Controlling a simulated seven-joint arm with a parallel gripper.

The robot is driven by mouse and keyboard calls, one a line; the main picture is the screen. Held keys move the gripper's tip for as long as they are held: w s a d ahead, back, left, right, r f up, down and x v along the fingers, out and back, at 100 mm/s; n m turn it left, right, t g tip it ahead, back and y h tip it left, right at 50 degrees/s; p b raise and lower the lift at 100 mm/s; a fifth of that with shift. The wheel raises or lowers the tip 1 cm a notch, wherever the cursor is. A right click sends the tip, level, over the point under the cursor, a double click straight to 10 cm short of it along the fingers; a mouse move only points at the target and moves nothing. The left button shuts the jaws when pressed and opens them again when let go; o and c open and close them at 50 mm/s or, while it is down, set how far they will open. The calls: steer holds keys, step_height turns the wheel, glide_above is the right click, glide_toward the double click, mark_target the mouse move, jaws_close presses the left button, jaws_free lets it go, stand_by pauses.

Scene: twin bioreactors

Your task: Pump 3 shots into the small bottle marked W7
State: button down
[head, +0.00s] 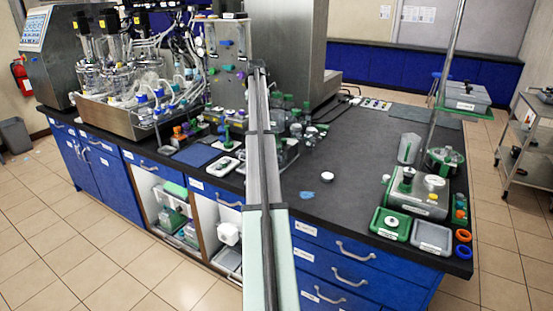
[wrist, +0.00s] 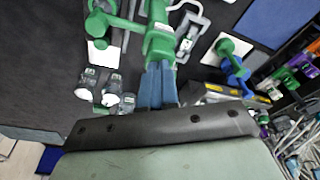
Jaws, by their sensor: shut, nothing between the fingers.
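In the wrist view my gripper (wrist: 158,68) has its two blue-grey fingers together, with nothing between them. Its tips are at the lower end of a green pump head (wrist: 160,40); I cannot tell whether they touch it. Two small dark bottles with white ends (wrist: 86,82) and (wrist: 111,90) are left of the fingers. Their labels are too small to read, so I cannot tell which is W7. In the head view my arm hides the gripper and part of the bench around small green-capped bottles (head: 290,102).
Another green pump-like piece (wrist: 232,48) stands on a white plate right of the fingers. A blue mat (head: 198,155) and white tray (head: 224,166) lie left of my arm. Green and grey trays (head: 431,238) stand at the bench's right end. The bench's middle right is mostly clear.

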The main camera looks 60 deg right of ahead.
steer(key=shift+x, duration=0.9)
steer(key=shift+s+a, duration=0.1)
steer(key=shift+a, duration=0.05)
steer(key=shift+r, duration=0.1)
steer(key=shift+d+v, duration=0.15)
steer(key=shift+v, duration=0.6)
steer(key=shift+d+v, duration=0.1)
steer(key=shift+v, duration=0.7)
steer(key=shift+a+x, duration=0.15)
steer(key=shift+x, duration=0.65)
steer(key=shift+a+x, duration=0.15)
steer(key=shift+x, duration=0.65)
steer(key=shift+d+v, duration=0.15)
steer(key=shift+v, duration=0.65)
steer(key=shift+d+v, duration=0.15)
steer(key=shift+v, duration=0.65)
